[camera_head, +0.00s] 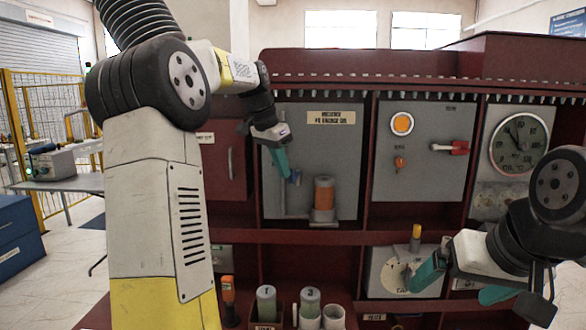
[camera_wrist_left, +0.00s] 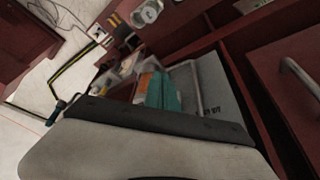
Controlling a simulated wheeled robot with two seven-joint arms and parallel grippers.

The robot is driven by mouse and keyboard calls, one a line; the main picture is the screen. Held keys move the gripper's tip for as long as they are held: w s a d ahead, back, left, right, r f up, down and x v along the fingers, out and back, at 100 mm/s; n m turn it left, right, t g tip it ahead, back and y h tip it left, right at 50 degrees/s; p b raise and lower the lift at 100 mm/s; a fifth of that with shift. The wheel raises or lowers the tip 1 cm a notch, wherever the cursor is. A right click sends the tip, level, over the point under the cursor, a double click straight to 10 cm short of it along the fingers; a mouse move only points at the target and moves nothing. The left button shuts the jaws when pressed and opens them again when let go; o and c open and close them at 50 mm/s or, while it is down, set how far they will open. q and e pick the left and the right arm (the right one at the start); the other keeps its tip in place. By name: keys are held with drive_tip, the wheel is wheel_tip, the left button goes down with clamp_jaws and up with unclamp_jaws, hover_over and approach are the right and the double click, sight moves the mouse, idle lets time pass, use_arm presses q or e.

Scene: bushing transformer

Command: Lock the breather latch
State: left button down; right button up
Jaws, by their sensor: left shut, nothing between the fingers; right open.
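The breather (camera_head: 324,196) is an orange cylinder on a grey base, standing in front of the grey labelled panel (camera_head: 338,150) at the top middle. A small blue piece (camera_head: 295,176), which may be the latch handle, is to its left. My left gripper (camera_head: 284,172) points down with its teal fingers shut and empty, right beside the blue piece; I cannot tell whether they touch. In the left wrist view its fingers (camera_wrist_left: 162,95) hide part of the orange body behind them. My right gripper (camera_head: 455,285) is open and empty at the lower right, in front of a white dial plate.
A red lever (camera_head: 450,147) and an orange lamp (camera_head: 402,123) are on the panel to the right, with a gauge (camera_head: 519,140) beyond. Below, several cylinders and cups (camera_head: 309,302) stand on a dark red shelf. A door handle (camera_head: 230,163) projects behind my left arm.

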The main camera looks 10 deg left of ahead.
use_arm(q)
drive_tip(key=shift+d, duration=0.1)
drive_tip(key=w+d+n+y, duration=0.4)
drive_tip(key=w+d+n, duration=0.1)
drive_tip(key=d+n, duration=0.6)
drive_tip(key=shift+d+n, duration=0.3)
drive_tip(key=shift+n, duration=0.2)
drive_tip(key=shift+w+a, duration=0.1)
drive_tip(key=shift+a, duration=0.65)
